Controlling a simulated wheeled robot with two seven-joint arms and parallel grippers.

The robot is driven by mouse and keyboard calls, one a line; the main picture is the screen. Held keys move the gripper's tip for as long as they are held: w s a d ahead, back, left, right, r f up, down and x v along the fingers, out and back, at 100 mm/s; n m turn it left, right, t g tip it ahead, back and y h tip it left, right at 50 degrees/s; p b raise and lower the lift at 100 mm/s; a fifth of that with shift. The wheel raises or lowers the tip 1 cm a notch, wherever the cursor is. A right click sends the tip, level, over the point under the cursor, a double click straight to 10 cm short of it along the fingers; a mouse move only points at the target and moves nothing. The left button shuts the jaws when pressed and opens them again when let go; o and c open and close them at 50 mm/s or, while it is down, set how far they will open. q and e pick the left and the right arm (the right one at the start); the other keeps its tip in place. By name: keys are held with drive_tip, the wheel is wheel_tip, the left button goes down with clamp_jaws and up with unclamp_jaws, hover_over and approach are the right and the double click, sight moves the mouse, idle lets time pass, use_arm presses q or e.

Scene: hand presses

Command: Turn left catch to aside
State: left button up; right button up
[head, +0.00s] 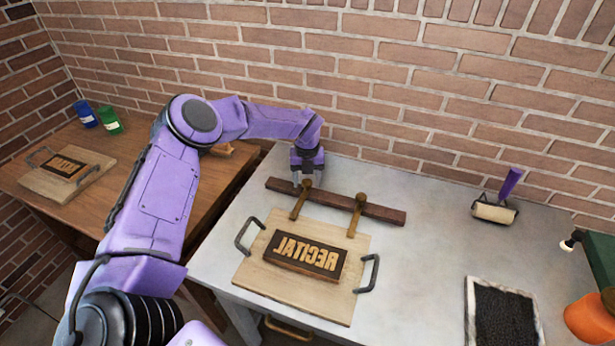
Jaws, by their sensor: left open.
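A dark wooden bar (334,200) lies across the grey table behind a light wooden board. Two brass catches are mounted on it. The left catch (299,203) points forward toward the board, its knob at the bar. The right catch (356,214) also points forward over the board's back edge. My left gripper (307,182) is open, pointing down at the bar right by the left catch's knob end. I cannot tell whether its fingers touch the catch. My right gripper is not in view.
The board (342,307) carries a block reading RECITAL (306,256) mirrored and has two dark handles. A purple-handled roller (495,211) and a black ink tray (503,315) are at the right. A brown table (150,209) with another board stands left. A brick wall closes the back.

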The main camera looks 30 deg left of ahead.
use_arm(q)
clamp_jaws()
